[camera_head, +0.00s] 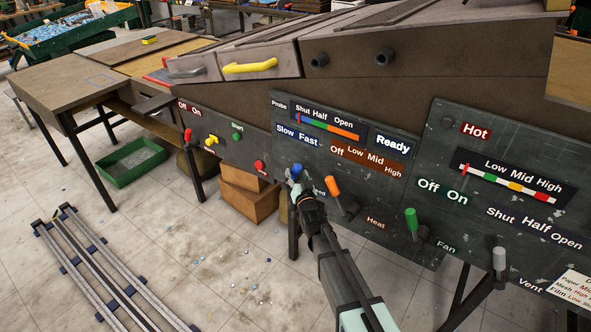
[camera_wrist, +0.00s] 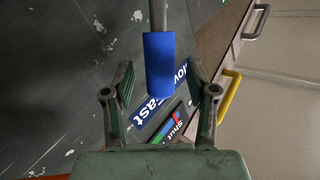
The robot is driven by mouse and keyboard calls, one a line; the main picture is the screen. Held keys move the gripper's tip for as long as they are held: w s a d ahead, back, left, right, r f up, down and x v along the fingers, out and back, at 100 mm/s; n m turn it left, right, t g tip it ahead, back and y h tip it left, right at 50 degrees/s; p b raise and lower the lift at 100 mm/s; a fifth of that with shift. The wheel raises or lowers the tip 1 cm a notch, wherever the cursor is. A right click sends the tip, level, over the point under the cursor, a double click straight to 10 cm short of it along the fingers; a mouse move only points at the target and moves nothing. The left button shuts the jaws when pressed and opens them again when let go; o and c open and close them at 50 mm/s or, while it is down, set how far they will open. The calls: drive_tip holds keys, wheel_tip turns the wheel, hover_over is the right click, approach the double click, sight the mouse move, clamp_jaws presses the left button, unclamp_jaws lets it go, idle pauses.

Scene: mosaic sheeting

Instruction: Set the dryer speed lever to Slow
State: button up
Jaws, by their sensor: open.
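The speed lever has a blue handle (camera_head: 296,171) and sits on the dark panel below the "Slow Fast" label (camera_head: 298,135). In the head view it points up; I cannot tell which setting it is at. My gripper (camera_head: 302,189) is at the lever and hides its lower part. In the wrist view, the blue handle (camera_wrist: 159,65) on its grey rod lies between the two fingers of my gripper (camera_wrist: 160,82), which are apart with gaps on both sides. The label (camera_wrist: 150,105) shows behind the handle, partly covered.
An orange lever (camera_head: 332,186), a green lever (camera_head: 411,219) and a grey lever (camera_head: 499,260) stand to the right. Red and yellow controls are at left. Cardboard boxes (camera_head: 248,203) lie below the panel. A yellow handle (camera_head: 250,67) is on the hood above.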

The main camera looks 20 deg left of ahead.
drive_tip(key=shift+x, duration=1.3)
clamp_jaws()
